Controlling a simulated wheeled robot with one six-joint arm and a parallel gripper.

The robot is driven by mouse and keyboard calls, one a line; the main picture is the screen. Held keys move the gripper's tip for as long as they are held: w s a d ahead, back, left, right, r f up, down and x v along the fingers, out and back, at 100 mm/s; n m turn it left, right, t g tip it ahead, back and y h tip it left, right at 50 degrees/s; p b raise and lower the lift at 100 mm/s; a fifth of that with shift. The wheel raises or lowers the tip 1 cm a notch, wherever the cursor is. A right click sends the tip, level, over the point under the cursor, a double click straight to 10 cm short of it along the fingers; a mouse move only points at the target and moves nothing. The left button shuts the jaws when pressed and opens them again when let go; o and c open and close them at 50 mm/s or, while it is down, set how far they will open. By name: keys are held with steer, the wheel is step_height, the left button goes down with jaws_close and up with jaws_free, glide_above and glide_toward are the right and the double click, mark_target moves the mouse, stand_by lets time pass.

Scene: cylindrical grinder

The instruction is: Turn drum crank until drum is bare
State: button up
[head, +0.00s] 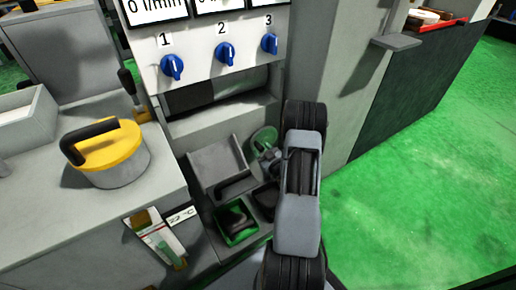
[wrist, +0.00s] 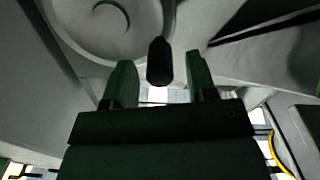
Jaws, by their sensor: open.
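In the wrist view my gripper (wrist: 160,65) has its two green fingers apart. A black crank handle (wrist: 160,62) stands in the gap between the fingertips, with visible space on both sides. A pale round disc (wrist: 100,22) with a curved mark is just beyond, at the upper left. In the head view a horizontal surface that looks like the drum (head: 243,84) shows in the recess under the blue knobs. A blacker patch covers its left part. My arm hides much of the crank area in the head view, and the fingertips cannot be made out there.
Three blue knobs (head: 224,54) sit on the panel above the recess. A yellow-lidded pot (head: 108,150) with a black handle stands on the grey counter at left. A grey tray (head: 216,163) lies beside my arm. Open green floor (head: 435,180) lies at right.

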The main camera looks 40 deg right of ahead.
mark_target(258, 146)
steer(key=shift+w+d+b, duration=0.1)
steer(key=shift+w+b, duration=0.2)
steer(key=shift+w, duration=1.4)
jaws_close()
